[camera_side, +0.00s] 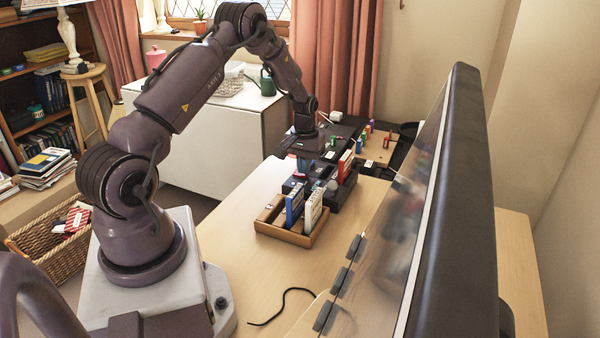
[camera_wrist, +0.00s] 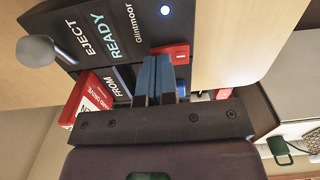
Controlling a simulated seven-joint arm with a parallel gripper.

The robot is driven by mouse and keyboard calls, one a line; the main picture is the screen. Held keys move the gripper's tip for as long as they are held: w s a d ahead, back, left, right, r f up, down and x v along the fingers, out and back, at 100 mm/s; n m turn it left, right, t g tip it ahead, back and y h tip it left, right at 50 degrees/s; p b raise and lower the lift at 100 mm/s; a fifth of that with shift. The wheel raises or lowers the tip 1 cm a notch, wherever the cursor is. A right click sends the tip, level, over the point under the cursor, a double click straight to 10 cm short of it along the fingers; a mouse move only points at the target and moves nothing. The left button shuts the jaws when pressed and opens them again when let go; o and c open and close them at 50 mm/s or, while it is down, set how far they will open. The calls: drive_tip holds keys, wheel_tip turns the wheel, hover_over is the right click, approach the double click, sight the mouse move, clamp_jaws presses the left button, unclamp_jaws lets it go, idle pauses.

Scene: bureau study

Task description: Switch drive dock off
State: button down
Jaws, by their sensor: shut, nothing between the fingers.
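The drive dock (camera_wrist: 100,15) is a dark panel lettered EJECT, READY and Glintmoor in the wrist view. A round blue-white light (camera_wrist: 165,10) glows on it. A red switch (camera_wrist: 182,54) sits beside the light, partly covered by my fingertips. My gripper (camera_wrist: 154,62) has its two blue fingers together and empty, over or at the switch; I cannot tell if they touch it. A grey round-ended lever (camera_wrist: 36,50) stands on the dock. In the side view the dock (camera_side: 345,194) is a dark box below my gripper (camera_side: 301,176), partly hidden.
A wooden tray (camera_side: 300,238) holds blue and white cartridges in front of the dock. A large monitor (camera_side: 455,200) stands at the right. The desk's near middle is clear, with a black cable (camera_side: 282,300).

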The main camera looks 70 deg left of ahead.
drive_tip(key=shift+f, duration=0.25)
drive_tip(key=shift+r, duration=3.5)
drive_tip(key=shift+s+d+f+g, duration=0.15)
drive_tip(key=shift+s+d, duration=0.35)
drive_tip(key=shift+s, duration=0.1)
drive_tip(key=shift+s+d+f+g, duration=0.15)
drive_tip(key=shift+s+d, duration=0.3)
drive_tip(key=shift+s, duration=0.1)
drive_tip(key=s+d+r+m+t, duration=0.3)
drive_tip(key=s+d+r, duration=0.4)
drive_tip(key=d+r, duration=0.5)
drive_tip(key=s+d+r+m+t, duration=0.3)
drive_tip(key=s+d+r+m, duration=0.3)
drive_tip(key=d+r, duration=0.6)
drive_tip(key=s+d, duration=0.2)
drive_tip(key=d, duration=0.1)
drive_tip(key=shift+s+d, duration=0.2)
drive_tip(key=shift+d, duration=0.1)
